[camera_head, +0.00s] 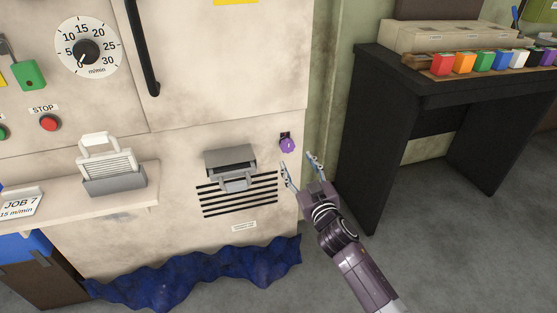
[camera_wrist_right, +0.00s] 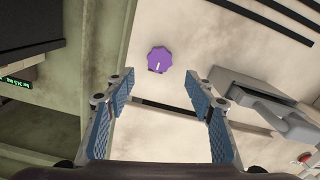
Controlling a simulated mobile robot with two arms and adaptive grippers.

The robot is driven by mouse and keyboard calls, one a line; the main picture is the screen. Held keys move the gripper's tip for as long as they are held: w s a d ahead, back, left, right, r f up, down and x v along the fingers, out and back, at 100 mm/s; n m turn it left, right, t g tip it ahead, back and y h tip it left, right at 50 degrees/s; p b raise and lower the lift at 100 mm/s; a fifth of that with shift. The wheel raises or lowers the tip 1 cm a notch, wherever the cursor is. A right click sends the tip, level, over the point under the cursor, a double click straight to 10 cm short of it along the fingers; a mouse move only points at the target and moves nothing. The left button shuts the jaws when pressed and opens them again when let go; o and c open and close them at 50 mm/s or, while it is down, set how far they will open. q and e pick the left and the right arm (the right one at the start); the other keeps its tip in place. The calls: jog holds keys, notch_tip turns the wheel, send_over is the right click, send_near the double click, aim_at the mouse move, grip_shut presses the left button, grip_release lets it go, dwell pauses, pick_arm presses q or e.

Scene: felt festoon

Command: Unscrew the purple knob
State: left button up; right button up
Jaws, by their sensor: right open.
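The purple knob (camera_head: 288,146) sits on the lower right part of the beige machine front (camera_head: 180,150), close to the panel's right edge. A small dark part shows just above it in the head view. My right gripper (camera_head: 301,163) is open and empty, just below and in front of the knob. In the right wrist view the knob (camera_wrist_right: 159,59) appears as a lobed purple disc with a short white mark, beyond the two spread blue-padded fingers (camera_wrist_right: 160,90) and not between them. My left gripper is not in view.
Left of the knob a grey latch box (camera_head: 231,165) sticks out above black vent slots (camera_head: 240,195). A black table (camera_head: 430,85) with several coloured blocks stands at the right. Blue wavy cloth (camera_head: 200,275) lies below the panel. Open floor lies below the table.

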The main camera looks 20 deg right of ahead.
aim_at(288, 147)
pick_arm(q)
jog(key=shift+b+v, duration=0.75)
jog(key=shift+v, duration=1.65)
pick_arm(e)
jog(key=shift+w+a, duration=0.1)
jog(key=shift+w, duration=3.8)
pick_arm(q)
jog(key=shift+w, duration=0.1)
pick_arm(e)
jog(key=c, duration=1.2)
jog(key=shift+o, duration=0.2)
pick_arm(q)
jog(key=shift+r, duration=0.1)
pick_arm(e)
jog(key=shift+n, duration=0.4)
